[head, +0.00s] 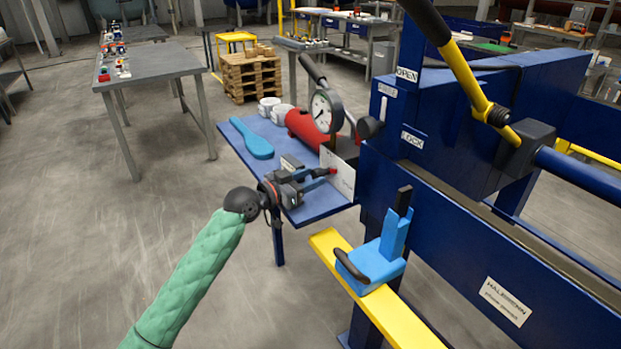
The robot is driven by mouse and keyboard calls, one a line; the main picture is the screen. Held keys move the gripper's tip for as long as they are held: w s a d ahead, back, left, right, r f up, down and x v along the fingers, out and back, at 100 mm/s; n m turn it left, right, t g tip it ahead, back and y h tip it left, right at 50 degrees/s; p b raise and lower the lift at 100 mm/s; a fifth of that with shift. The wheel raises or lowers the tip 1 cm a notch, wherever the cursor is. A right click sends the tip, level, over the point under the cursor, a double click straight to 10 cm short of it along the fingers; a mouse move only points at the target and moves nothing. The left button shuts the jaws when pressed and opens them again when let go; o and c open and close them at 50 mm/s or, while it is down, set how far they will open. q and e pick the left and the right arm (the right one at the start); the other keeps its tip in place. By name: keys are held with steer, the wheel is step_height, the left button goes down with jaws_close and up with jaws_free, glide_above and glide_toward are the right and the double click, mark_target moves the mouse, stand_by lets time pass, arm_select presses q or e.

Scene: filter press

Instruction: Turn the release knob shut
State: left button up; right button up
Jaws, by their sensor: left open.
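A small red knob (333,171) shows at the front of the red hydraulic pump (306,128), by a white plate (338,172). It looks like the release knob, but it is small and partly hidden by the fingers. My left gripper (322,179) is open, with its fingertips right at this knob. I cannot tell whether they touch it. A round gauge (324,112) stands on the pump, and a lever handle rises behind it. My right gripper is not in view.
The pump stands on a blue shelf (240,128) with a blue paddle (252,139) and white cups. The blue press frame (430,205) blocks the right side. A yellow bar (325,243) carries a light-blue block (383,262) below the gripper.

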arm_select(q)
steer(key=v, duration=0.5)
steer(key=shift+s+a+f+b, duration=0.15)
steer(key=shift+s+a+b, duration=0.1)
steer(key=shift+a+b, duration=0.1)
steer(key=shift+s+a, duration=0.35)
steer(key=shift+s, duration=0.05)
steer(key=shift+s+a, duration=0.1)
steer(key=shift+a, duration=0.05)
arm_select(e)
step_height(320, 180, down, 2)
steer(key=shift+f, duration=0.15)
